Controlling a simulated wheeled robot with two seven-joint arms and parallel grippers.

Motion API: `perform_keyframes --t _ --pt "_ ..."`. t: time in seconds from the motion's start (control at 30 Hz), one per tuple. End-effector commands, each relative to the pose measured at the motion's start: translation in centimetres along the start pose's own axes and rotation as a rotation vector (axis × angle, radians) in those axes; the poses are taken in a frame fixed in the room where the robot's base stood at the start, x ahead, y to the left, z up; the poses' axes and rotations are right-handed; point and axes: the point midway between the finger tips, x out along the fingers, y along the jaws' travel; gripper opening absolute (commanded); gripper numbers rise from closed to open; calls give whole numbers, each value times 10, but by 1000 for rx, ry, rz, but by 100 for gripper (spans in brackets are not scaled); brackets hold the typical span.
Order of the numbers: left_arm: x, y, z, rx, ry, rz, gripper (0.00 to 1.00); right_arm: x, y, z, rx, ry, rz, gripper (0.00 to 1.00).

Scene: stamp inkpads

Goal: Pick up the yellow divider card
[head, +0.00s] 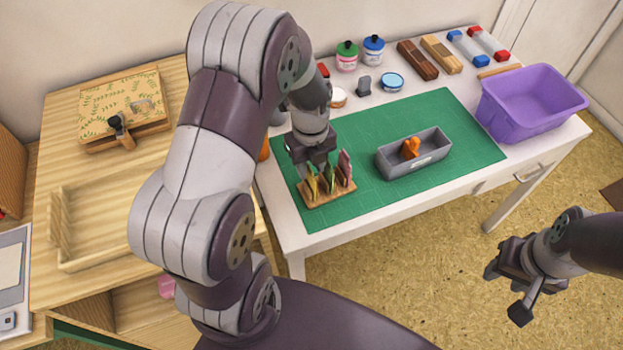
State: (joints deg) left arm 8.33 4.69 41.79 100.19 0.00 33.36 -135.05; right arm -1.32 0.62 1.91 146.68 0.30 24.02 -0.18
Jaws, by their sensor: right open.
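The yellow divider card (312,187) stands among other cards in a small wooden holder (328,199) at the left end of the green mat. A green card and a pink card (346,166) stand to its right. My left gripper (317,168) points down right over the cards, its fingers at their top edges. The fingers are small and partly hidden, so I cannot tell whether they are apart or closed on a card. My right gripper (507,289) is open and empty, out over the floor in front of the table.
A grey tray (385,167) with an orange item (411,147) stands on the green mat (465,140). A purple bin (530,100) is at the right end of the table. Jars, an inkpad and blocks line the back. A wooden desk with a patterned box (120,105) is at left.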

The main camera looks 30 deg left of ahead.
Motion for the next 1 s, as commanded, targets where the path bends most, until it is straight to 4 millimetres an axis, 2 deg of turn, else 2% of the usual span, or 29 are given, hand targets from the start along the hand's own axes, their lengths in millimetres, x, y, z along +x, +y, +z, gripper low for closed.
perform_keyframes --t 0.1,0.17,0.4,0.43,0.5,0.53,0.87,1.0 --pt "22 1 -1 0 1 1 34 1 0 0 0 0 0 43" --pt "29 1 -1 0 2 1 34 1 0 0 0 0 0 43" --pt "32 0 -1 0 0 -1 34 1 0 0 0 0 0 43" --pt "32 1 -1 -1 0 -1 28 1 0 0 0 0 0 43" --pt "32 1 -1 -1 0 -1 5 1 0 0 0 0 0 43" --pt "32 1 -1 -1 0 -1 0 1 0 0 0 0 0 43" --pt "31 0 -1 -1 0 -1 0 1 0 0 0 0 0 43" --pt "21 0 0 -1 -2 -2 0 0 0 0 0 0 0 43"
